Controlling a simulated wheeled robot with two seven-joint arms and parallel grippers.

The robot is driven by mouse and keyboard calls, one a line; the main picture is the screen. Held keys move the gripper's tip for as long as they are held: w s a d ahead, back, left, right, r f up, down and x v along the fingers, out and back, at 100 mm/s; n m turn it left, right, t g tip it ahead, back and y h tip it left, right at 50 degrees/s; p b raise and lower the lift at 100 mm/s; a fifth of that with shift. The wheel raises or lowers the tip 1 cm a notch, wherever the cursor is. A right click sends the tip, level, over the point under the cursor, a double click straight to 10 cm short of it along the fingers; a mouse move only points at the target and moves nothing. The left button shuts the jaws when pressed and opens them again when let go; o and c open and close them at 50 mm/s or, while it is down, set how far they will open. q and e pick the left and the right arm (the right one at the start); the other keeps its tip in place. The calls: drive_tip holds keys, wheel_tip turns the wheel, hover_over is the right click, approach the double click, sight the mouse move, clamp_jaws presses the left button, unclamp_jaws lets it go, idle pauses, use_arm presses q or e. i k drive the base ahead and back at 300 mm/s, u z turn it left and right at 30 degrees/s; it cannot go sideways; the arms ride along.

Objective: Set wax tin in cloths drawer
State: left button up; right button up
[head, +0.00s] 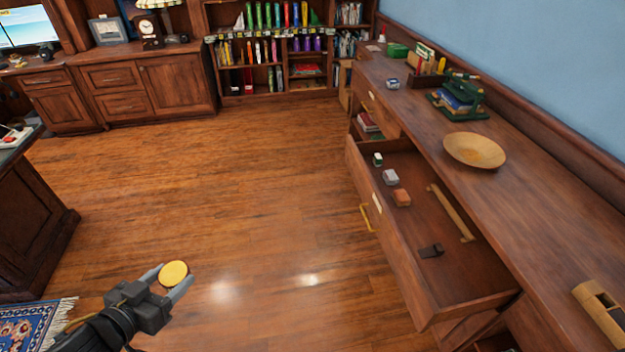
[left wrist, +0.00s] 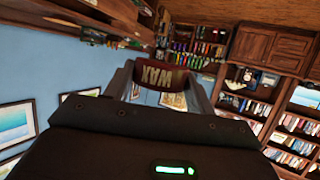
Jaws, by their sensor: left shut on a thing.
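The wax tin (head: 174,273) is round with a yellow top, held between the fingers of my left gripper (head: 168,281) over the open floor at the lower left of the head view. In the left wrist view the tin (left wrist: 160,77) shows a dark red side with the word WAX, upside down, between the two fingers. An open drawer (head: 446,312) in the long wooden cabinet is at the right, well apart from the gripper. It holds small boxes, a wooden stick and a dark block. No label naming the drawer is readable. My right gripper is not in view.
The cabinet top (head: 530,184) bears a wooden bowl (head: 474,150), a green rack (head: 459,101) and a wooden box (head: 600,308). A dark desk (head: 38,225) stands at the left, with a patterned rug (head: 35,322) below. The floor (head: 240,205) between is clear.

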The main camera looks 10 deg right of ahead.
sight(415, 225)
drive_tip(key=i, duration=3.6)
drive_tip(key=z, duration=5.45)
